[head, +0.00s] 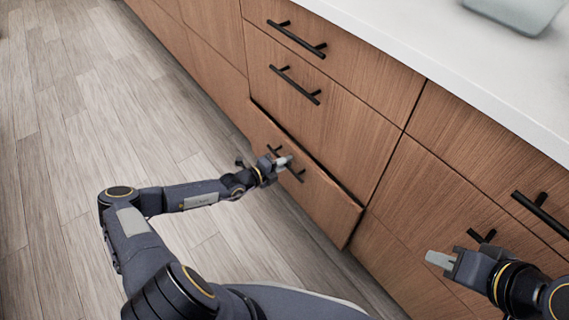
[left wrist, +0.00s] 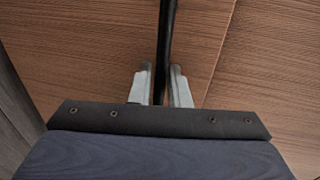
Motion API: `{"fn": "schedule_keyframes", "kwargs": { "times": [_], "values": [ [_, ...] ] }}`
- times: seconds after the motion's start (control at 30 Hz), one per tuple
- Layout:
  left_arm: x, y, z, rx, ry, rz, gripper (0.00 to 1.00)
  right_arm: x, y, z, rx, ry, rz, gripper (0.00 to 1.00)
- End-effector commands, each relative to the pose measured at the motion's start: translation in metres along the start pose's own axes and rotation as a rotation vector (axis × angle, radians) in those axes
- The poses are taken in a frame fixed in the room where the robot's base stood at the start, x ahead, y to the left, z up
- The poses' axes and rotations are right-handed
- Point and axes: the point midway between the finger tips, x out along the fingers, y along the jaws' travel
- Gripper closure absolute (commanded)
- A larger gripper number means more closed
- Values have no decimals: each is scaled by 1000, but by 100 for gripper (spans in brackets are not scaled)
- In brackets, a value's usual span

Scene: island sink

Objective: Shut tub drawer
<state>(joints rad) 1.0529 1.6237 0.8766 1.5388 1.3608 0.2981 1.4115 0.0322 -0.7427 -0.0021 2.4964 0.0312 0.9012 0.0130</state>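A wooden bottom drawer (head: 325,200) stands out a little from the cabinet front, with a dark gap along its top edge. It has a black bar handle (head: 299,174). My left gripper (head: 284,162) is at this handle, with one finger on each side of the bar. In the left wrist view the handle (left wrist: 165,45) runs between the two grey fingers (left wrist: 161,88), which look closed on it. The drawer's inside is hidden. My right gripper (head: 440,259) is in front of the cabinet at the right, holding nothing visible; its finger gap cannot be made out.
Two flush drawers with black handles (head: 297,38) (head: 294,84) are above the ajar one. More cabinet fronts (head: 445,170) with a black handle (head: 540,214) are at the right. A white countertop (head: 420,40) is above. The wood floor (head: 80,100) at the left is clear.

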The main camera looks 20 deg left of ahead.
Motion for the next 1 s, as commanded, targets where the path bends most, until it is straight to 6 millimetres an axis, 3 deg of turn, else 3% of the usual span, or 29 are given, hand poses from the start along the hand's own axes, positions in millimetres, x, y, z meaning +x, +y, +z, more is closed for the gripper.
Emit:
{"fn": "schedule_keyframes", "kwargs": {
  "times": [0.13,0.27,0.57,0.8,1.0],
  "values": [
    [0,0,0,0,0,0,84,0,0,0,0,0,0,76],
    [0,0,0,0,0,0,100,0,0,0,0,0,0,76],
    [1,0,0,0,1,0,100,-1,0,0,0,0,0,76],
    [28,-7,-1,0,2,1,100,-6,-3,-3,0,0,0,76],
    [31,-6,0,-1,0,0,100,-5,-2,-3,0,0,0,76]
  ]
}}
